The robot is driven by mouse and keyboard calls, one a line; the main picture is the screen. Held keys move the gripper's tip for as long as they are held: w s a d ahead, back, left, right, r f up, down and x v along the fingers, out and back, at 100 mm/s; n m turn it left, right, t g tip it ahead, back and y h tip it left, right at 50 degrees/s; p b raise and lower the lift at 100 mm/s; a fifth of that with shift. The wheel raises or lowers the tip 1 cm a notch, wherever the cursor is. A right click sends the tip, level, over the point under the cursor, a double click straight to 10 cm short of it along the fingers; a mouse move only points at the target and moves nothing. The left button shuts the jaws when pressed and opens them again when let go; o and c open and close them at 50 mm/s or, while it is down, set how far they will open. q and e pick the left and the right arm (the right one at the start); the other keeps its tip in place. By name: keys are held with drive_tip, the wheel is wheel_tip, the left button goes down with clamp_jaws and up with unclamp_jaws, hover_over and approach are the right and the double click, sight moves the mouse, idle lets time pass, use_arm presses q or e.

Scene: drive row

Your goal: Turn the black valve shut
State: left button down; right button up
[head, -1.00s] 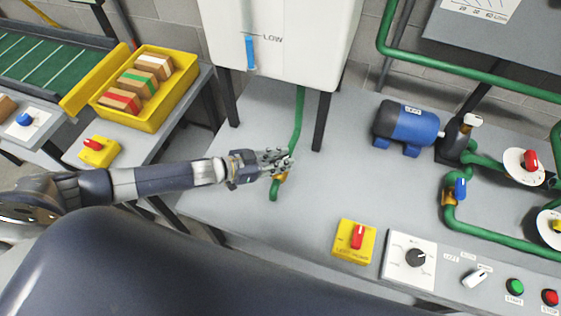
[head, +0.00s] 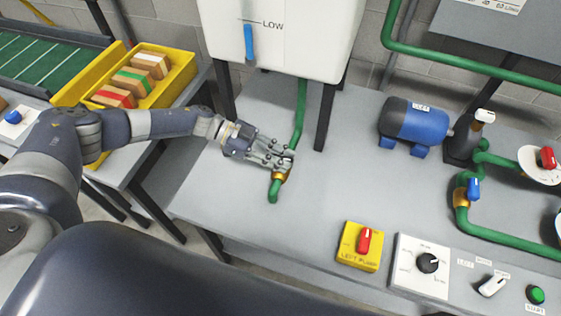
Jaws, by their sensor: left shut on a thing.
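The valve sits on the green pipe below the white tank; its brass body (head: 280,175) shows just under my fingertips. Its handle is mostly hidden between the fingers, with a small dark part showing. My left gripper (head: 284,160) comes in from the left and is shut on the valve handle. How far the handle is turned cannot be told. My right gripper is not in view.
A white tank (head: 285,50) on dark legs stands behind the valve. A yellow switch box (head: 350,257), a dial panel (head: 410,280) and a blue motor (head: 415,122) are to the right. A yellow crate (head: 180,85) is at left. Bench between is clear.

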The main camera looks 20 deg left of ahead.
use_arm(q)
drive_tip(key=shift+d+m+g+b, duration=0.1)
drive_tip(key=shift+m+g+b, duration=0.35)
drive_tip(key=shift+m+g, duration=0.15)
drive_tip(key=c, duration=1.4)
unclamp_jaws()
drive_tip(key=shift+a+r, duration=0.1)
drive_tip(key=shift+a, duration=0.15)
drive_tip(key=v, duration=1.1)
drive_tip(key=shift+a, duration=0.2)
